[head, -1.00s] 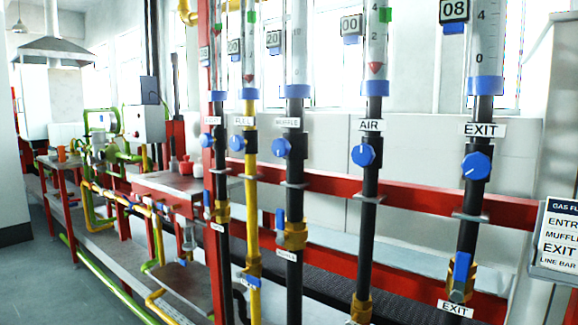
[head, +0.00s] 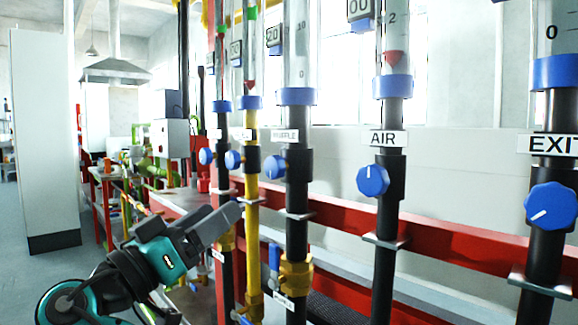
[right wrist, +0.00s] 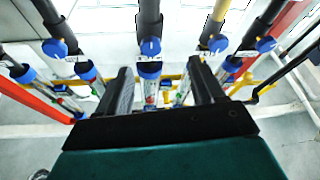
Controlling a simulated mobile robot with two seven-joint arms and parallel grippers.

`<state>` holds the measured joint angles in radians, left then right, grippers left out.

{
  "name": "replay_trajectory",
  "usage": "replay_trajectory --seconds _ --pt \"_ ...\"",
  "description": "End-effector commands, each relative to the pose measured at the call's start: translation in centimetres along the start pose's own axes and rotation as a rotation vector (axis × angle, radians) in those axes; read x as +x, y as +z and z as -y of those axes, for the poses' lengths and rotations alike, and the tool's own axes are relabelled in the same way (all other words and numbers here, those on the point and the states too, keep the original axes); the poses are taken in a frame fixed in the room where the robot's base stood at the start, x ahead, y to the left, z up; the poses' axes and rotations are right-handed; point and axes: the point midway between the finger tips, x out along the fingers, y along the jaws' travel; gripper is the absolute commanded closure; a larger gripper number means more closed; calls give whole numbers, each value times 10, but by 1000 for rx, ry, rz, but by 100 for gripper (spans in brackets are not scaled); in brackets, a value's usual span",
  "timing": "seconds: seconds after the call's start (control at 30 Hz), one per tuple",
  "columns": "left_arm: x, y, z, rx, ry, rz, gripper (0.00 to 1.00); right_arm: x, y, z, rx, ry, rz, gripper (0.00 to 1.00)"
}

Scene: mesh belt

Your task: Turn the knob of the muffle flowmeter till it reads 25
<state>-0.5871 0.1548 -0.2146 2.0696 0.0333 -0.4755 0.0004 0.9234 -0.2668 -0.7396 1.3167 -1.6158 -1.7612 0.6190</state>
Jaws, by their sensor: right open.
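The muffle flowmeter is a clear tube (head: 298,45) with a blue collar above a black pipe labelled MUFFLE. Its blue knob (head: 274,166) sticks out on the left of the pipe, below the label. A small display (head: 273,36) beside the tube seems to read 20; the float is not clear. My right gripper (head: 234,212) is lower left of the knob, apart from it. In the right wrist view, the open, empty fingers (right wrist: 163,77) point toward the pipes, with the muffle knob (right wrist: 150,47) beyond them. My left gripper is out of view.
The yellow pipe's knob (head: 234,160) is close on the left. The AIR knob (head: 372,180) and EXIT knob (head: 551,206) are to the right. A red rail (head: 340,217) runs behind the pipes. A white pillar (head: 45,140) stands at far left.

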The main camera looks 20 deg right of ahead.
Motion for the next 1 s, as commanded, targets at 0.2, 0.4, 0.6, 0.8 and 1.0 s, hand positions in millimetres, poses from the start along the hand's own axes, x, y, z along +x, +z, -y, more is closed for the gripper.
replay_trajectory --seconds 0.2,0.4,0.6,0.8,1.0 --pt "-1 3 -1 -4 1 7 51 2 -17 -13 50 62 -23 32" --pt "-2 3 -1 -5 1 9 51 34 -18 -16 48 66 -23 32" --pt "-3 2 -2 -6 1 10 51 77 -19 -18 47 65 -24 32" --pt "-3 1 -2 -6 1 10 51 110 -19 -20 46 62 -23 32" --pt "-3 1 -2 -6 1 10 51 124 -19 -20 46 60 -22 32"
